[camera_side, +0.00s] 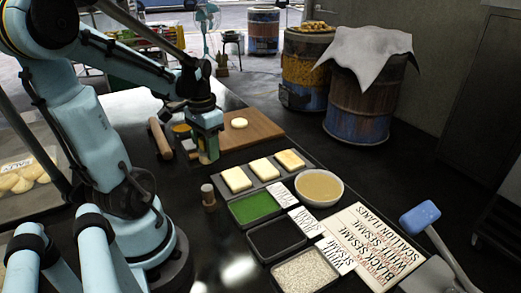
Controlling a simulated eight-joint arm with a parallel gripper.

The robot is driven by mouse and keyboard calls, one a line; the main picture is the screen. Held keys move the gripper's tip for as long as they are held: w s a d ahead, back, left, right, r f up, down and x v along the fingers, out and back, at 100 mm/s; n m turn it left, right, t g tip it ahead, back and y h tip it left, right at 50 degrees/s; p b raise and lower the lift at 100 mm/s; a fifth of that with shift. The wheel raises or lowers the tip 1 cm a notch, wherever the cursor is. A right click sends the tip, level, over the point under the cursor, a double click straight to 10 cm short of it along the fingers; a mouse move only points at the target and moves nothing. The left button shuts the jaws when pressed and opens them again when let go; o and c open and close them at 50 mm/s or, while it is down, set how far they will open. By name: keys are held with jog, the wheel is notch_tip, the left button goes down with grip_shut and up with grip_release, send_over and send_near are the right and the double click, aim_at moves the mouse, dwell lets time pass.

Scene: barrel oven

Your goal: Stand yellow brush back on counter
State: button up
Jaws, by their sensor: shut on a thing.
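My gripper (208,151) points down over the near left edge of the wooden board, in the middle left of the side view. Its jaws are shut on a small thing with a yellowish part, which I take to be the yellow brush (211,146). The fingers hide most of it, so I cannot tell how upright it is or whether it touches the counter. The dark counter (180,215) shows bare to the left of the trays.
A wooden board (262,129) bears a pale dough piece (239,123). A rolling pin (160,138) lies left of my gripper. A small pale-topped cylinder (208,196) stands in front. Trays with dough and toppings (254,206), a bowl (319,187) and a blue-headed tool (420,217) lie right.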

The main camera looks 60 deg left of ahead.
jog(key=shift+n, duration=0.3)
jog(key=shift+s+d+f, duration=0.15)
jog(key=shift+s+f, duration=0.3)
jog(key=shift+f, duration=0.65)
jog(key=shift+s+d+f, duration=0.15)
jog(key=shift+s+f, duration=0.25)
jog(key=shift+f, duration=0.75)
jog(key=shift+s+d+f, duration=0.15)
jog(key=shift+s+f, duration=0.3)
jog(key=shift+f, duration=0.65)
jog(key=shift+f, duration=0.65)
jog(key=o, duration=1.1)
jog(key=shift+r, duration=0.1)
